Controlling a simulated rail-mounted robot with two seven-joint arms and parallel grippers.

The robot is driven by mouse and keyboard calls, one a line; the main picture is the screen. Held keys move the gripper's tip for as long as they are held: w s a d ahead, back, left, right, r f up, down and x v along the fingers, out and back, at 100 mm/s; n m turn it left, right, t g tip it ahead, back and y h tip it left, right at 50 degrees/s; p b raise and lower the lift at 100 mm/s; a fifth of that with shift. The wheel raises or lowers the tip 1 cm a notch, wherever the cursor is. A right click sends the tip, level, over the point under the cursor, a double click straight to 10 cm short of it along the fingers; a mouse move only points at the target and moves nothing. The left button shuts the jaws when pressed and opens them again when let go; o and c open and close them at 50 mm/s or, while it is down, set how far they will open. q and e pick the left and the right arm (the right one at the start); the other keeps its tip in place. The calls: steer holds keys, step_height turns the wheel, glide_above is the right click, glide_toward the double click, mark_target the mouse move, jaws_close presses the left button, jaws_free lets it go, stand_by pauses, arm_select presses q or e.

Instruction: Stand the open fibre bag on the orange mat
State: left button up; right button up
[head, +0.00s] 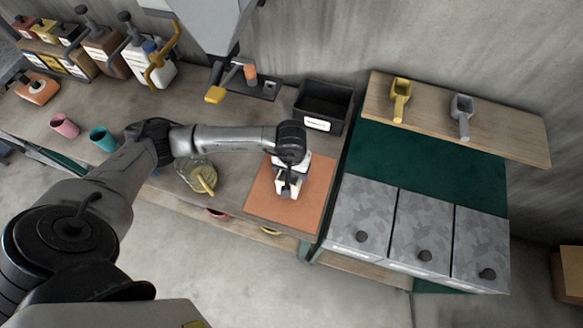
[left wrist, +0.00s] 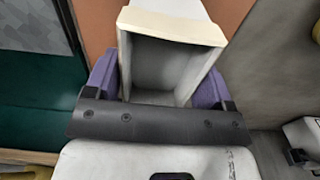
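The orange mat (head: 262,199) lies on the bench, left of the grey camouflage-patterned boxes. My left gripper (head: 289,180) is over the mat, reaching in from the left. In the left wrist view its purple fingers (left wrist: 158,88) are on both sides of the fibre bag (left wrist: 172,22), apparently shut on it. The bag is pale with a cream rim, and its open mouth shows a grey inside. In the head view the arm mostly hides the bag, and I cannot tell whether its base touches the mat (left wrist: 95,22). My right gripper is out of view.
A glass jar (head: 197,174) with a yellow handle stands left of the mat, beneath my forearm. A black bin (head: 323,107) is behind the mat. Pink (head: 64,126) and teal (head: 103,138) cups stand left. A shelf (head: 430,118) holds two scoops.

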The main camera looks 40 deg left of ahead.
arm_select(q)
steer(key=shift+o, duration=1.4)
step_height(320, 180, up, 12)
steer(key=b, duration=0.1)
steer(key=shift+r, duration=0.15)
